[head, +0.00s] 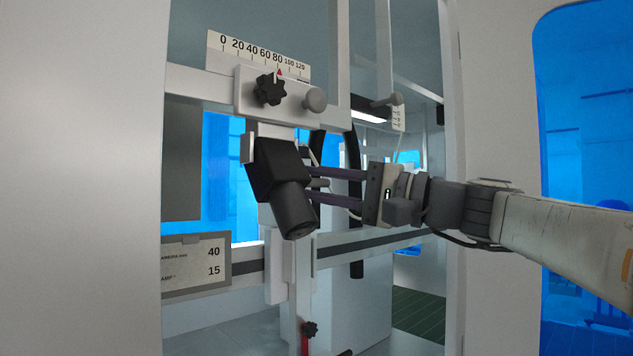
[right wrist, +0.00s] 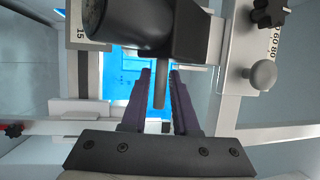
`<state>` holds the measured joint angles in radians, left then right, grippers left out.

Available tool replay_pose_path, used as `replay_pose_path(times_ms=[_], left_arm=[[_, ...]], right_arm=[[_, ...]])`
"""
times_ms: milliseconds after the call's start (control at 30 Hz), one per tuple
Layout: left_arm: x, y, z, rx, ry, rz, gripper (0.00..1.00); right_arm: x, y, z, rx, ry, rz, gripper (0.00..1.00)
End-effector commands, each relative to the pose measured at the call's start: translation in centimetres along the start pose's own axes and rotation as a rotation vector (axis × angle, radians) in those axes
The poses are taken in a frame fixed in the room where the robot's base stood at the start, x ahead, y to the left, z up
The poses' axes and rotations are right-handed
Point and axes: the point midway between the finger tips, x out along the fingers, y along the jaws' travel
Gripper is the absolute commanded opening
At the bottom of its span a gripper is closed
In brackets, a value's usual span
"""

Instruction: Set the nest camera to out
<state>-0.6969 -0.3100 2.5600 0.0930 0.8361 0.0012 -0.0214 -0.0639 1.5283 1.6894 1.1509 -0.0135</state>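The nest camera (head: 283,185) is a black box with a cylindrical barrel, tilted downward on a carriage (head: 291,97). The red pointer (head: 280,72) is near 80 on the white scale (head: 258,55). A short grey rod (head: 319,183) sticks out from the camera's side. My right gripper (head: 311,185) comes in from the right with its purple fingers on both sides of the rod. In the right wrist view the rod (right wrist: 160,88) stands between the open fingers, with small gaps visible. My left gripper is not in view.
A black star knob (head: 270,90) and a round grey knob (head: 315,99) are on the carriage front. A plate (head: 196,264) at lower left reads 40 and 15. White frame posts and rails surround the opening.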

Motion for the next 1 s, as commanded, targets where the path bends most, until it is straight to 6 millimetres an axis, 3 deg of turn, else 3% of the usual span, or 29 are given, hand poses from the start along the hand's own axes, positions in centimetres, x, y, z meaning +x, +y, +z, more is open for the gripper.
replay_pose_path(times_ms=[67, 1000], left_arm=[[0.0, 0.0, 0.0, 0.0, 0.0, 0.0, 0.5], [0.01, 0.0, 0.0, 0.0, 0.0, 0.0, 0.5]], right_arm=[[-0.01, -0.02, 0.01, 0.0, 0.0, 0.0, 0.0], [-0.03, 0.03, 0.04, 0.0, -0.001, 0.001, 0.0]])
